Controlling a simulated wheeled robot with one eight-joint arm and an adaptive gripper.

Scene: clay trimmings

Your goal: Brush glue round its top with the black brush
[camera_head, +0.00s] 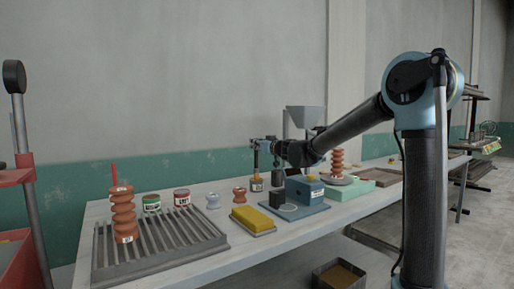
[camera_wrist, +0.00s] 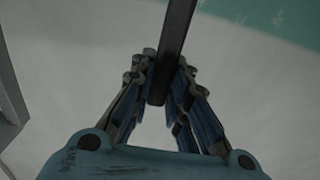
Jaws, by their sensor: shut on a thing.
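My gripper (camera_head: 265,149) is over the back part of the bench. In the wrist view its fingers (camera_wrist: 163,82) are closed about a dark, straight bar (camera_wrist: 176,42), which looks like the black brush's handle. A ribbed brown clay piece (camera_head: 337,160) stands upright on a round plate to the right. Another ribbed brown piece (camera_head: 123,212) stands on the slatted rack at left, with a red rod above it.
The slatted rack (camera_head: 190,246) fills the bench's left end. Red and green labelled tins (camera_head: 181,197) (camera_head: 151,203), small white and brown spools (camera_head: 213,201) (camera_head: 239,195), a yellow block (camera_head: 252,218) and a blue box (camera_head: 304,191) stand between. A grey hopper (camera_head: 305,117) rises behind.

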